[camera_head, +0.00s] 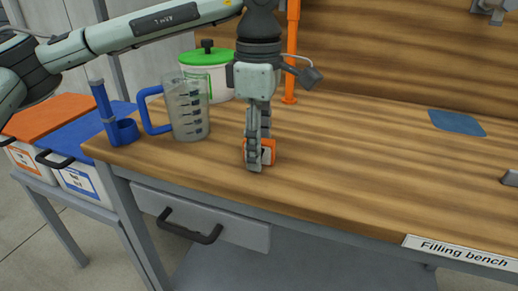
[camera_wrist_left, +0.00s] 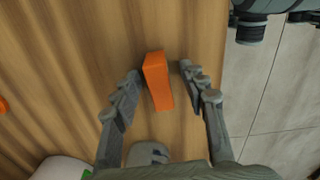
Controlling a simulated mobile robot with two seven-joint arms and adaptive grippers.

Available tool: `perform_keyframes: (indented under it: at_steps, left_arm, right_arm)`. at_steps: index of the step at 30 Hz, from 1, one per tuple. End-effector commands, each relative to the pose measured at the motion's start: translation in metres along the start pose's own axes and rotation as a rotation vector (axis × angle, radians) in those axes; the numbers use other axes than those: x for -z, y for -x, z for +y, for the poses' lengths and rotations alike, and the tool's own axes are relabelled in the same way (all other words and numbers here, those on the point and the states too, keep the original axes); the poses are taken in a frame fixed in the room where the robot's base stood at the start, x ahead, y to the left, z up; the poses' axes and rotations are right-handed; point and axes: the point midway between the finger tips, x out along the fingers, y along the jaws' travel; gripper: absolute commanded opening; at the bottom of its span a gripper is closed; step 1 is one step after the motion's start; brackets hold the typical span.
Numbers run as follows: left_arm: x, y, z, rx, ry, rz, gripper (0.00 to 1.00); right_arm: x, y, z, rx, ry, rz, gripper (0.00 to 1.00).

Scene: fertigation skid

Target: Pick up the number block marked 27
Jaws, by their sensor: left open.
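An orange block (camera_head: 271,150) with a pale marked face stands on the wooden filling bench (camera_head: 360,160), near its front edge. Its number cannot be read here. My left gripper (camera_head: 259,152) points down at the block and partly hides it. In the left wrist view the block (camera_wrist_left: 158,85) lies between the two spread fingers of my left gripper (camera_wrist_left: 161,73), with a visible gap on each side. The left gripper is open.
A measuring jug (camera_head: 188,108) with a blue handle, a green-lidded white tub (camera_head: 208,70) and a blue holder (camera_head: 122,130) stand left of the gripper. An orange post (camera_head: 291,50) rises behind. A blue mat (camera_head: 456,123) lies right; the bench between is clear.

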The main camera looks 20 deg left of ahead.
Motion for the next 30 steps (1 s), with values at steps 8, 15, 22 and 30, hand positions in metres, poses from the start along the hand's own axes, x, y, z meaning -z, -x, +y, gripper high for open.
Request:
perform_keyframes:
  at_steps: [8,15,22,30]
  left_arm:
    - [0.0,0.001,0.0,0.0,0.0,0.0,0.2]
    - [0.0,0.001,0.0,0.0,0.0,0.0,0.0]
    - [0.0,0.004,0.0,-0.001,0.0,0.0,0.0]
    - [-0.001,0.049,0.001,-0.004,-0.001,-0.002,0.0]
  right_arm:
    - [-0.001,0.001,0.001,-0.003,0.002,-0.002,0.72]
    - [-0.004,0.0,0.003,-0.006,0.003,-0.008,0.72]
    - [-0.005,0.0,0.004,-0.007,0.002,-0.009,0.72]
    - [-0.006,0.002,0.004,-0.009,0.003,-0.015,0.72]
